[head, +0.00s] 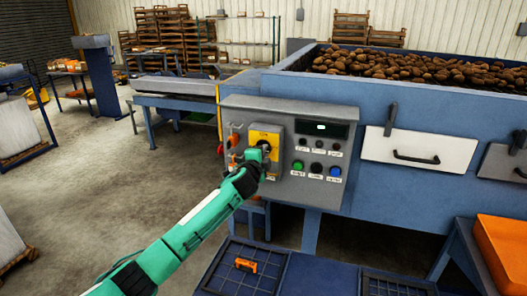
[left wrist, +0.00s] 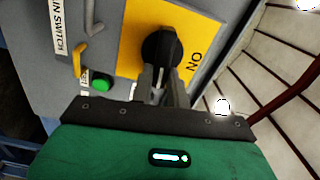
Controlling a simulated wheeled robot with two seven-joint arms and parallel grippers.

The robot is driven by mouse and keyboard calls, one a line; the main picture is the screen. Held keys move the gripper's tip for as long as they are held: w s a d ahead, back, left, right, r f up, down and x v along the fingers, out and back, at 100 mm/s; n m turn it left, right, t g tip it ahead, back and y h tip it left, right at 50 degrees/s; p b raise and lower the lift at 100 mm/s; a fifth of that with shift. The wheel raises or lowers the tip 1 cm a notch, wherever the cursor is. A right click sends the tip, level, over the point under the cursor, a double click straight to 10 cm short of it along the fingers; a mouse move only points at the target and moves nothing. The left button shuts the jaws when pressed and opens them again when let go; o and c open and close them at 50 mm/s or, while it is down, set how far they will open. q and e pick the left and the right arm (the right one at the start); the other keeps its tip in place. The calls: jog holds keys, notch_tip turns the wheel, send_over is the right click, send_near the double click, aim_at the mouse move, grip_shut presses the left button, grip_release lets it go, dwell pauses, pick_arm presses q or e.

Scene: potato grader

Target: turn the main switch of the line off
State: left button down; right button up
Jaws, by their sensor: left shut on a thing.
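The main switch is a black rotary knob (left wrist: 158,46) on a yellow plate (head: 258,132), on the left part of the grey control box (head: 285,108). My left gripper (head: 262,150) reaches it from the front and is shut on the knob. The left wrist view shows its two fingers (left wrist: 165,85) on either side of the knob's grip. The word ON is printed on the plate beside the knob, and a "MAIN SWITCH" label (left wrist: 59,28) is on the box. The jaws partly hide the knob's pointer direction. My right gripper is not in view.
Green (head: 298,166), black (head: 317,169) and blue (head: 335,171) buttons sit right of the switch, under a dark display (head: 321,128). A green button (left wrist: 101,82) and an orange-yellow hook-like part (left wrist: 80,60) lie close to the gripper. The potato hopper (head: 400,103) stands behind; an orange crate (head: 503,250) is at lower right.

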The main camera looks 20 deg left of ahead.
pick_arm(q)
jog(key=shift+f+m, duration=0.15)
jog(key=shift+m, duration=0.55)
jog(key=c, duration=1.4)
grip_release()
jog(key=shift+o, duration=0.2)
jog(key=s+b, duration=0.3)
jog(key=s, duration=1)
jog(key=shift+s+a+b, duration=0.2)
jog(key=shift+s+b, duration=0.15)
jog(key=shift+s, duration=0.05)
